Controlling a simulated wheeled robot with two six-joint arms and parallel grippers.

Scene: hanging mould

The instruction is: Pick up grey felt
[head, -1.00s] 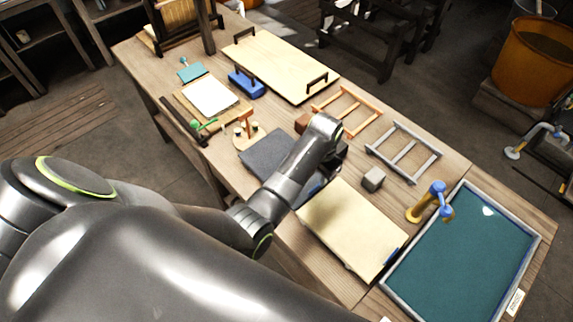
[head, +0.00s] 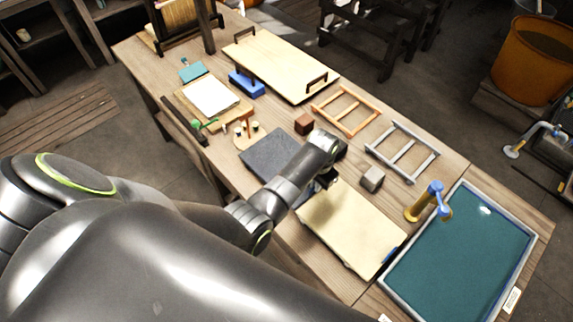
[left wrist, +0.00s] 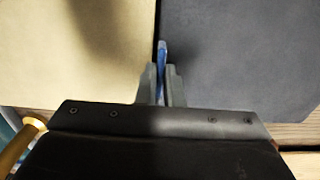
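The grey felt (head: 272,150) is a flat dark grey sheet on the bench, left of a cream sheet (head: 352,228). My left arm covers part of it. In the left wrist view the grey felt (left wrist: 240,55) fills the right side, and the cream sheet (left wrist: 70,50) the left. My left gripper (left wrist: 162,75) points at the narrow gap between them. Its fingers are close together, with a thin blue piece (left wrist: 162,52) showing between them; whether they clamp it is unclear. In the head view my left gripper's fingertips are mostly hidden. My right gripper is not in view.
A grey block (head: 372,178), a brown block (head: 304,124) and two ladder-like frames, orange (head: 346,110) and grey (head: 402,151), lie beyond the arm.

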